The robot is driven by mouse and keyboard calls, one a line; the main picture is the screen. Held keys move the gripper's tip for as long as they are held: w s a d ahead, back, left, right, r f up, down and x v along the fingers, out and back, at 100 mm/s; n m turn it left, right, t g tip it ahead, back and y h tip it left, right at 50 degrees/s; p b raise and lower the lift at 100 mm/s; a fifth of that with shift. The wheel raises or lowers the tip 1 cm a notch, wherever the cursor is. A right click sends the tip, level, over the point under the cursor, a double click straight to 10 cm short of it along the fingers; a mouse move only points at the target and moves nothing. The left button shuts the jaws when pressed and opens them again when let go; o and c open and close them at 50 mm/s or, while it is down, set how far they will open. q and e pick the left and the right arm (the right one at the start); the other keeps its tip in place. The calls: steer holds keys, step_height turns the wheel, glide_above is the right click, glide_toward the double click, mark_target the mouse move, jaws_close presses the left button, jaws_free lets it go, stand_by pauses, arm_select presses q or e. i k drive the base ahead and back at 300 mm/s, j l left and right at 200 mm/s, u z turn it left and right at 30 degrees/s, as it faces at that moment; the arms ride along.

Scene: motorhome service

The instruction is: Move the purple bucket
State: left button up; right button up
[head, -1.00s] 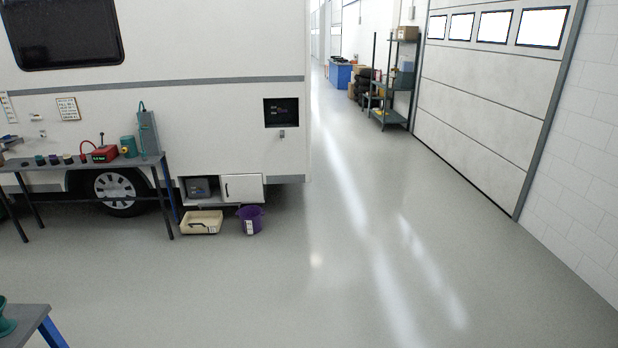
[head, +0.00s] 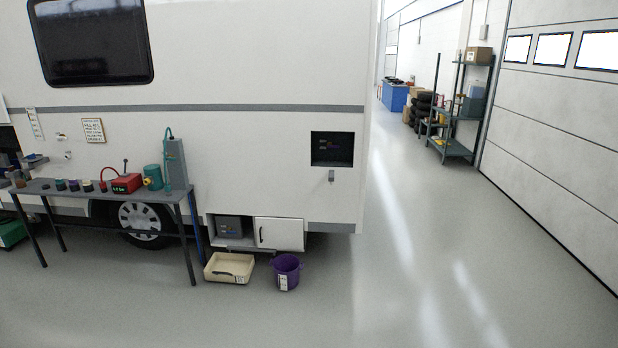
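The purple bucket (head: 287,271) stands upright on the grey floor beside the motorhome's rear end, below a small white locker door (head: 279,234). It has a white label on its front. A cream tray (head: 229,267) sits on the floor just left of it, with a dark item in it. Neither of my grippers is in view.
A grey workbench (head: 100,191) with a red device (head: 127,183), a teal canister and several small pots stands left, along the motorhome (head: 230,75). Open floor (head: 400,270) lies in front and to the right. A shelf rack (head: 452,125) stands by the far wall.

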mark_target(287, 268)
steer(key=i, duration=1.55)
steer(key=i+l, duration=0.1)
steer(key=i, duration=1.45)
steer(key=i+u, duration=0.1)
steer(key=i, duration=1.45)
